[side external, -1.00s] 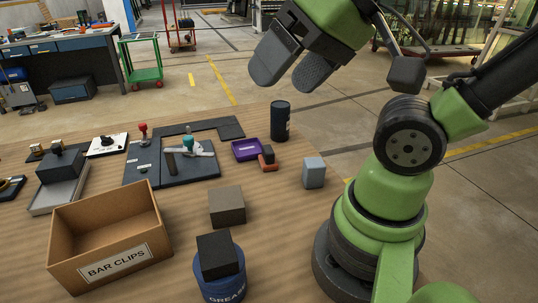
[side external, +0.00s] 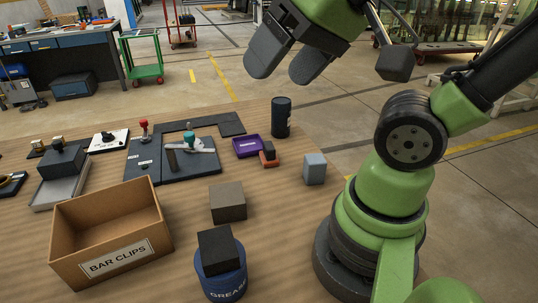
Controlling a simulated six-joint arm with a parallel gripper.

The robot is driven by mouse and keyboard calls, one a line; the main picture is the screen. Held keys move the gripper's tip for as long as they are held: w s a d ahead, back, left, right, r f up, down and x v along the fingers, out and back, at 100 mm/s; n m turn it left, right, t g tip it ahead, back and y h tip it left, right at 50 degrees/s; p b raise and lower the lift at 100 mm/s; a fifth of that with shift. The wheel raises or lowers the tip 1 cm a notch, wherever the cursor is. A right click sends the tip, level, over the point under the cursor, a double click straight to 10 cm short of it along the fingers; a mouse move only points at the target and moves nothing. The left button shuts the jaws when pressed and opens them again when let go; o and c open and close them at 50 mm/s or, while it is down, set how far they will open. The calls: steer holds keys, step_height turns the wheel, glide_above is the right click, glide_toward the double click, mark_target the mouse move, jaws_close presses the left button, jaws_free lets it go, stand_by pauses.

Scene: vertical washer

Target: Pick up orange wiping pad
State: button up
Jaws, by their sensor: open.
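The orange wiping pad (side external: 269,163) lies on the wooden table, right beside the purple tray (side external: 248,147), with a small dark block (side external: 269,148) on or against it. Only part of its orange surface shows. My gripper (side external: 284,76) is high above the table, toward the far edge. Its two broad grey fingers are apart, with nothing between them. It is well above the pad and not touching anything.
A dark cylinder (side external: 281,117) stands behind the pad, and a grey-blue block (side external: 314,169) to its right. A dark fixture plate (side external: 190,167) with clamps lies left. Nearer are a brown block (side external: 228,202), a grease tub (side external: 222,282) and an open bar clips box (side external: 66,243).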

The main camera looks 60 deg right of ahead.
steer(key=w+d+f+m+g+h, duration=0.2)
steer(key=w+d, duration=0.3)
steer(key=w, duration=0.2)
steer(key=m+g, duration=0.4)
steer(key=g, duration=0.1)
glide_above(269, 145)
step_height(269, 145, down, 19)
steer(key=shift+a+r, duration=0.1)
steer(key=shift+a, duration=0.05)
step_height(269, 145, down, 4)
steer(key=shift+r, duration=0.15)
steer(key=shift+d+f, duration=0.2)
steer(key=shift+f, duration=2.85)
steer(key=c, duration=1)
steer(key=shift+r, duration=0.15)
